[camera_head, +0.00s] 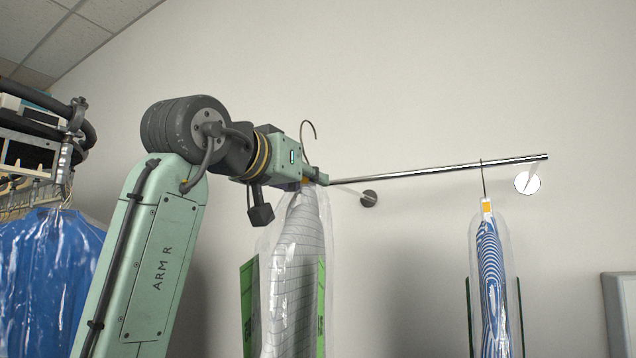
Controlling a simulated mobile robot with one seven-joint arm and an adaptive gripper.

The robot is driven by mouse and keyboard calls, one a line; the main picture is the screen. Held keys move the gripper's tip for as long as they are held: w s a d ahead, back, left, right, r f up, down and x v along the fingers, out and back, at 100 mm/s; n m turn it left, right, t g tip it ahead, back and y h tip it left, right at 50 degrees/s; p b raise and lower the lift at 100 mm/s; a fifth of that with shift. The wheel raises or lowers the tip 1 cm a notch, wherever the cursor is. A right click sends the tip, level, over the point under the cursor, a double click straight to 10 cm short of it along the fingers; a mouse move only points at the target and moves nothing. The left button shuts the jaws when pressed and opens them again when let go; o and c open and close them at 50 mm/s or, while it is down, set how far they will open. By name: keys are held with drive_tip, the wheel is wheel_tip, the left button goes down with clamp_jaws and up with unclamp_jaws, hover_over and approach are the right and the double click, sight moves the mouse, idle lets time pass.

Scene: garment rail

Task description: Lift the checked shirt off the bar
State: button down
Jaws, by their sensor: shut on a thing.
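The checked shirt (297,275) is pale with thin grid lines, inside a clear plastic cover, with green panels showing at both sides. It hangs upright below my gripper (317,178), which is shut on its hanger near the neck. The hanger's hook (309,130) sticks up above the gripper. The metal bar (440,171) runs from beside the gripper to the right. The hook appears above and left of the bar's visible left end, with no contact seen. The gripper hides the lower part of the hanger, and the fingertips are small in view.
A blue-and-white striped shirt (490,285) in clear plastic hangs near the bar's right end. Wall mounts (369,198) hold the bar. Blue covered garments (48,280) hang at the left under dark machinery. A grey box (620,312) is at the lower right. The wall above the bar is clear.

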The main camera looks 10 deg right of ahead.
drive_tip(key=v, duration=0.8)
drive_tip(key=shift+s+a, duration=0.2)
